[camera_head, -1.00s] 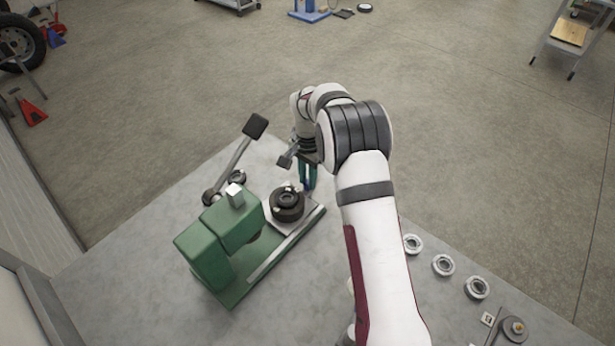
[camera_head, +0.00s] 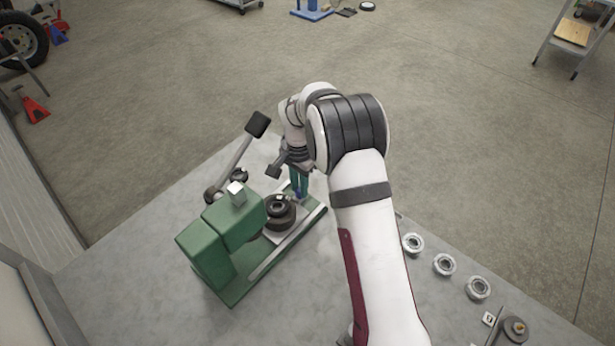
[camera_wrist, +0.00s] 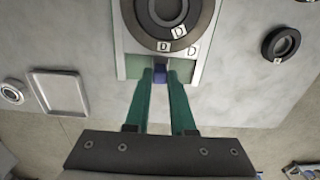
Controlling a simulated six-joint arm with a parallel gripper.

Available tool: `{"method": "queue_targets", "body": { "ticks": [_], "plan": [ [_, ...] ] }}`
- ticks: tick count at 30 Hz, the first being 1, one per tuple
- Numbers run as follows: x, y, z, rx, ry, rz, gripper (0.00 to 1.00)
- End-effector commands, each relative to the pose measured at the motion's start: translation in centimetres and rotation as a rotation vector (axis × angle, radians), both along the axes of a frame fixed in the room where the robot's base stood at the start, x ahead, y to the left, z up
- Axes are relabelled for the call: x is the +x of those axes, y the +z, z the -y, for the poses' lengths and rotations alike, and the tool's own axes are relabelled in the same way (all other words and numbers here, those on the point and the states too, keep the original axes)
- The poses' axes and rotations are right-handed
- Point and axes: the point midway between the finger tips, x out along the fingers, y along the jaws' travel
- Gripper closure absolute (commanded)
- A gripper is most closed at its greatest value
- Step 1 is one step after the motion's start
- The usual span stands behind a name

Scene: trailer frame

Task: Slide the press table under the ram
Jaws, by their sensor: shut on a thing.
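The green press (camera_head: 215,245) stands on the bench with its head overhanging its green base. The light press table (camera_head: 272,237) lies between the base rails and carries a stacked dark ring (camera_head: 281,213). The ring's near side lies by the press head's edge, partly hidden by it. My gripper (camera_head: 298,190) is at the table's outer end. In the wrist view, its green fingers (camera_wrist: 160,75) are shut on the blue knob (camera_wrist: 160,70) at the table's edge. The dark ring (camera_wrist: 165,30) shows there just beyond the knob. The ram's underside is hidden by the head.
The press lever (camera_head: 240,150) with a dark grip rises beside the head. Several metal rings (camera_head: 444,265) lie on the bench to the right of my arm. The wrist view shows a shallow tray (camera_wrist: 60,92) and a loose black ring (camera_wrist: 281,44) beside the press.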

Motion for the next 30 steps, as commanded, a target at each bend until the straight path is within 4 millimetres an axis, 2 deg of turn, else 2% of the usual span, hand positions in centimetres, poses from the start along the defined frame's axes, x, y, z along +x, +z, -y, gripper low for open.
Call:
{"method": "queue_targets", "body": {
  "ticks": [10,11,15,25,28,30],
  "plan": [
    [-0.5,0.0,-0.4,0.0,-0.001,0.0,1.0],
    [-0.5,0.0,-0.4,0.0,-0.001,0.0,0.72],
    [-0.5,0.0,-0.4,0.0,-0.001,0.0,0.47],
    [-0.4,0.4,-0.4,0.001,0.0,0.002,0.47],
    [-0.3,2.1,-0.4,0.001,0.0,0.005,0.47],
    [-0.3,4.0,-0.4,0.001,0.0,0.006,0.47]
  ]
}}
